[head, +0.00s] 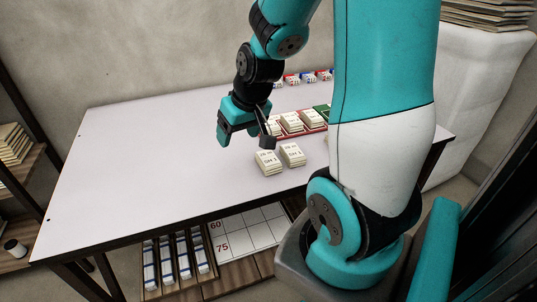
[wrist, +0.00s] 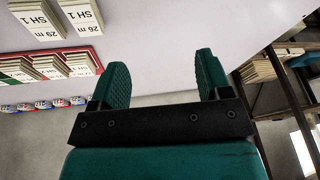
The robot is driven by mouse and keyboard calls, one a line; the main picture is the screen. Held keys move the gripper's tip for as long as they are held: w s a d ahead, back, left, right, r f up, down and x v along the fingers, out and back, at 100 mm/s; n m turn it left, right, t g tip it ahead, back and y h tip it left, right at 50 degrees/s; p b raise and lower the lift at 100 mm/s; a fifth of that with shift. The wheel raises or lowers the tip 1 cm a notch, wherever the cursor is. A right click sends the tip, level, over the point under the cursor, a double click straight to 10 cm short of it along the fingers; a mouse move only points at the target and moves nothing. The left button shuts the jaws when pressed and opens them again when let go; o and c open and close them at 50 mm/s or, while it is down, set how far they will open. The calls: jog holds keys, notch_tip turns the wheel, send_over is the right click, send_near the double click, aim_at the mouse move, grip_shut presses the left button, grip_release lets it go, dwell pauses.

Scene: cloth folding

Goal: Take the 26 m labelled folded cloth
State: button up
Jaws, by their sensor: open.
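The 26 m labelled folded cloth (wrist: 82,18) shows at the top left in the wrist view, with its label upside down. In the head view it is the left one of two white folded cloths (head: 268,163) near the table's front edge. The 29 m labelled folded cloth (wrist: 38,22) lies beside it and is the right one (head: 292,154) in the head view. My gripper (head: 246,142) is open and empty above the table, up and to the left of the 26 m cloth.
A red tray (head: 313,130) with several folded cloths lies behind the pair, beside a green one (head: 321,108). Several small colored packs (head: 309,77) line the back edge. The white table (head: 130,170) is clear on the left. Shelves with a calendar-like sheet (head: 245,232) lie below.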

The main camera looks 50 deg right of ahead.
jog(key=s+d+f+m+h, duration=0.2)
jog(key=s+d+m, duration=0.1)
jog(key=d, duration=0.7)
send_over(268, 157)
jog(key=s+a, duration=0.2)
jog(key=f, duration=1)
jog(key=shift+d+f+b, duration=0.1)
jog(key=shift+d+b, duration=0.15)
jog(key=shift+b, duration=0.05)
jog(key=shift+d+x, duration=0.15)
jog(key=shift+x, duration=1.4)
jog(key=shift+d+x, duration=0.15)
jog(key=shift+x, duration=1.4)
jog(key=shift+s+f, duration=0.1)
jog(key=shift+f, duration=0.1)
jog(key=shift+c, duration=0.2)
jog(key=c, duration=0.6)
